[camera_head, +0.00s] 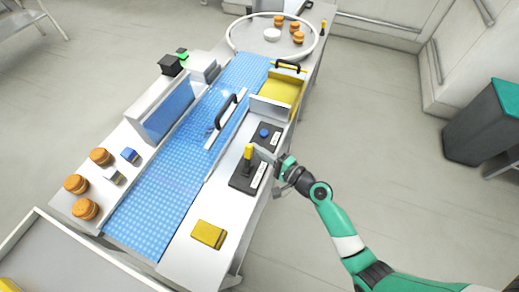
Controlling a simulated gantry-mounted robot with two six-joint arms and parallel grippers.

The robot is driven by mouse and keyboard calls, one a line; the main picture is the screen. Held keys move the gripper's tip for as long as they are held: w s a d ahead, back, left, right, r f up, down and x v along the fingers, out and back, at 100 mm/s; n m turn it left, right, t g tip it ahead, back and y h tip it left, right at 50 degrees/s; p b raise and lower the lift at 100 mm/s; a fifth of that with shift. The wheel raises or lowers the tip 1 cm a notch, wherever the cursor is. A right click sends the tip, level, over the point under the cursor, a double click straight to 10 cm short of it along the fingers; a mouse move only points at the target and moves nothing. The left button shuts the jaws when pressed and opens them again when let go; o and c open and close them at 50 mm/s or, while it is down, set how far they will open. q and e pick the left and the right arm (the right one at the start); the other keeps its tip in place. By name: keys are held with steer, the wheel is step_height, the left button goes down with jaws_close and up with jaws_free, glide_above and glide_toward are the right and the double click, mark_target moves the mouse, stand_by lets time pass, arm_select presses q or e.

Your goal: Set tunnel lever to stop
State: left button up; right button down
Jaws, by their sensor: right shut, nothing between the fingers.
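The tunnel lever has a yellow handle (248,152) standing up from a dark base (243,180) with a white label strip. It is on the right-hand ledge of the conveyor bench. My right gripper (262,153) is shut and empty, with its fingertips just to the right of the yellow handle. I cannot tell whether the fingers touch the handle. The lettering on the label is too small to read. My left gripper is not in view.
A blue button (264,132) on a dark plate lies just behind the lever. A blue mesh belt (170,190) runs along the bench's middle. A yellow block (208,234) lies on the ledge in front. Several round buns (76,184) sit on the left ledge.

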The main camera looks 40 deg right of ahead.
steer(key=a+n+b, duration=0.1)
steer(key=n+b, duration=0.1)
steer(key=s+a+n+t+b, duration=0.1)
steer(key=a+n+b, duration=0.1)
steer(key=b, duration=0.1)
steer(key=s+a+n+t+b, duration=0.1)
steer(key=n+b, duration=0.1)
steer(key=b, duration=0.1)
steer(key=shift+a, duration=0.4)
arm_select(q)
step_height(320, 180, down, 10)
steer(key=b, duration=0.1)
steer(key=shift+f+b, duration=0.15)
steer(key=shift+b, duration=0.25)
arm_select(e)
steer(key=shift+s+a+r+n+y, duration=0.15)
steer(key=shift+a+n, duration=0.15)
steer(key=shift+n, duration=0.2)
steer(key=shift+s+a+r+n+y, duration=0.15)
steer(key=shift+a+n, duration=0.1)
steer(key=shift+n, duration=0.25)
steer(key=shift+w+f+t, duration=0.1)
steer(key=shift+t, duration=0.2)
